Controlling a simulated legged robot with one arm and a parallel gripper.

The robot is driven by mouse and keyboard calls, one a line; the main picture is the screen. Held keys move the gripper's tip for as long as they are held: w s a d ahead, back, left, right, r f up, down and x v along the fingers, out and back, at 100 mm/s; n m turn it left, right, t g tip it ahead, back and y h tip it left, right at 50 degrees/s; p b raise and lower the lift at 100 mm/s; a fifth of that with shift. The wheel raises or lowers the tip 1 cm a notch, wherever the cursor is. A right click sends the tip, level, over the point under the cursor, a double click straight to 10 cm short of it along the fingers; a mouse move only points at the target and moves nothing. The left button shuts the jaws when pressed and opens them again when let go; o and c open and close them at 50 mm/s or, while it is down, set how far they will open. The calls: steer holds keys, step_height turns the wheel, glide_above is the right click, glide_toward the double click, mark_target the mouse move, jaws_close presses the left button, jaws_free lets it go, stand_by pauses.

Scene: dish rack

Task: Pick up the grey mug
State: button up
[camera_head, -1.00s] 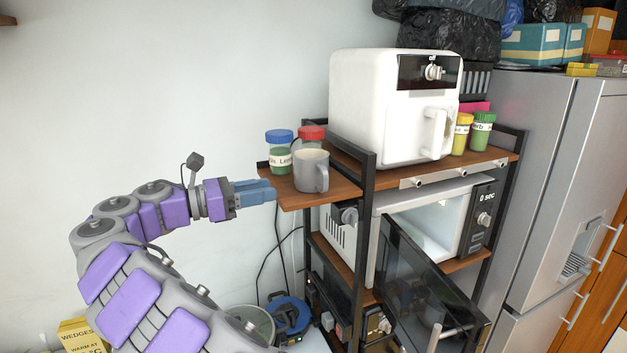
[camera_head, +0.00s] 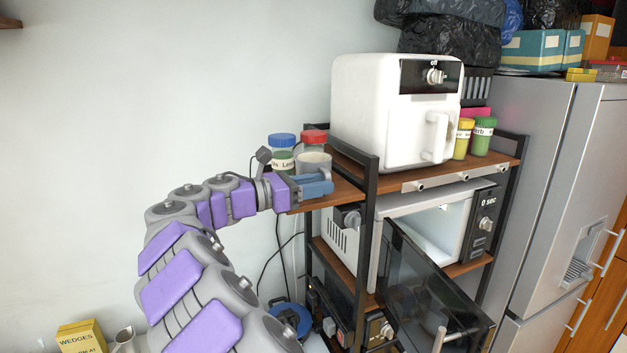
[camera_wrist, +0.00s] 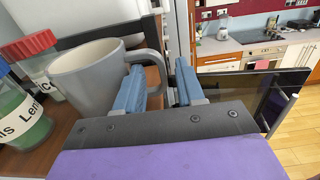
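The grey mug (camera_head: 314,160) stands upright on the left end of the top wooden shelf (camera_head: 347,190). In the head view my gripper (camera_head: 315,186) is in front of it and hides its lower part. In the wrist view the mug (camera_wrist: 88,76) is to the left of my open blue fingers (camera_wrist: 161,85). Its handle points toward them, and the outer part of the handle shows at the gap between the fingers. I cannot tell whether either finger touches the handle.
A blue-lidded jar (camera_head: 282,152) and a red-lidded jar (camera_head: 313,138) stand close behind the mug. A black rack post (camera_head: 369,200) and a white air fryer (camera_head: 385,110) are to the right. An open microwave door (camera_head: 425,285) hangs below. The left wall side is free.

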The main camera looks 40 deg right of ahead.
steer(key=shift+x, duration=1)
steer(key=shift+s+d, duration=0.15)
steer(key=shift+d, duration=0.35)
steer(key=shift+c, duration=0.2)
steer(key=shift+d, duration=0.15)
steer(key=c, duration=0.6)
steer(key=shift+a, duration=0.4)
jaws_close()
steer(key=shift+d, duration=0.15)
